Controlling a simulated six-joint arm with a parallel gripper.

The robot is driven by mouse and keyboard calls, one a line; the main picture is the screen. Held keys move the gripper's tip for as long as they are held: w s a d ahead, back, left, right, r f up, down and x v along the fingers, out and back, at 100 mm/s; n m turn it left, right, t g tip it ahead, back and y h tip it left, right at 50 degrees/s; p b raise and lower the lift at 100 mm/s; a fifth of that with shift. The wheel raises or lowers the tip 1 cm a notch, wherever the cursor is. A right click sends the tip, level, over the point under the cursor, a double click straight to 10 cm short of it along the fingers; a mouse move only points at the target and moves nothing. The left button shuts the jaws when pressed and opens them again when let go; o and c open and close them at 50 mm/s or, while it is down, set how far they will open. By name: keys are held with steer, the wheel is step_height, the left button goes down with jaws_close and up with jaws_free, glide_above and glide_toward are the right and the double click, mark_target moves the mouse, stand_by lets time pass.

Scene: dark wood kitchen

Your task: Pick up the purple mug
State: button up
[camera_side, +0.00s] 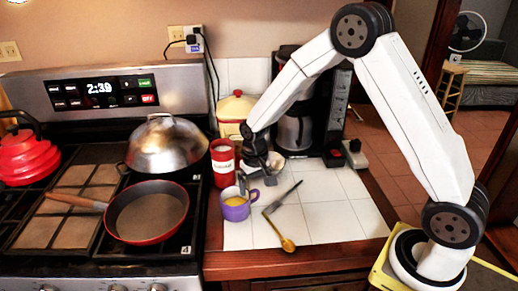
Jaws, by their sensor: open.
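The purple mug (236,207) stands upright on the white tiled counter, near its front left side. It has a yellow inside, and its handle points right. My gripper (257,178) is open and hangs just above and behind the mug, a little to its right. The fingers are small and dark here, and I cannot tell whether one of them touches the mug's rim. Nothing shows between the fingers.
A red can (223,163) stands close behind the mug. A spatula (282,199) and a wooden spoon (279,233) lie to its right. The stove with a red pan (147,212) is at left. A coffee maker (295,130) stands behind. The counter's right front is clear.

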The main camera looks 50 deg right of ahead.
mark_target(255, 191)
steer(key=shift+a+f, duration=0.1)
steer(key=shift+f, duration=2.15)
jaws_close()
